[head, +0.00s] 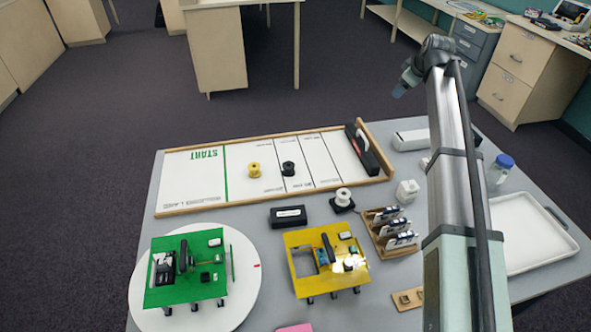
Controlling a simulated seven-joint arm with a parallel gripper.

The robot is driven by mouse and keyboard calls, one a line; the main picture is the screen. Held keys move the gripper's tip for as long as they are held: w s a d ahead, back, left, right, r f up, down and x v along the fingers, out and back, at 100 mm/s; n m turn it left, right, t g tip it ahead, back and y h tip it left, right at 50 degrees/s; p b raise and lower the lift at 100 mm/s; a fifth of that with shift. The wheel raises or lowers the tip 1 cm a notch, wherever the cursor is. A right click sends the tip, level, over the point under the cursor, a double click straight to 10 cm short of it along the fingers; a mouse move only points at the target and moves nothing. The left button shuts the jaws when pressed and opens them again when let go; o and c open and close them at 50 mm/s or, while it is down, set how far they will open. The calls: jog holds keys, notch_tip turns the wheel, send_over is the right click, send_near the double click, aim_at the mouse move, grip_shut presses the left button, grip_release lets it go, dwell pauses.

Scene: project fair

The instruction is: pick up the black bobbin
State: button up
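The black bobbin (289,169) stands on the white rolling-lane board (190,180), right of a yellow bobbin (254,169) with a gap between them. My gripper (402,89) seems to be the small dark end of my arm at the upper right, high above the table and well apart from the black bobbin. It is too small and turned away to show whether its fingers are open or shut. Nothing covers the black bobbin.
A white spool (343,195) on a black base and a black box (288,216) lie in front of the lane. A black block with a handle (362,149) stands at the lane's right end. Green (211,285) and yellow (303,236) boards stand nearer.

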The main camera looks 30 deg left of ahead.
jog(key=s+a+r+n+g+y, duration=0.1)
jog(key=s+a+r+n+y, duration=0.15)
jog(key=s+a, duration=0.6)
jog(key=n+g+h, duration=0.2)
jog(key=g, duration=0.4)
send_over(289, 166)
jog(key=d, duration=0.4)
jog(key=f, duration=1.7)
jog(key=s+f, duration=0.1)
jog(key=f, duration=0.8)
jog(key=shift+a, duration=0.25)
jog(key=shift+w+a+x, duration=0.1)
jog(key=shift+w+x, duration=0.05)
jog(key=shift+x, duration=0.85)
jog(key=shift+w+a+x, duration=0.1)
jog(key=shift+x, duration=0.95)
jog(key=shift+w+a+x, duration=0.15)
jog(key=shift+x, duration=0.85)
jog(key=shift+r, duration=0.15)
jog(key=c, duration=1.1)
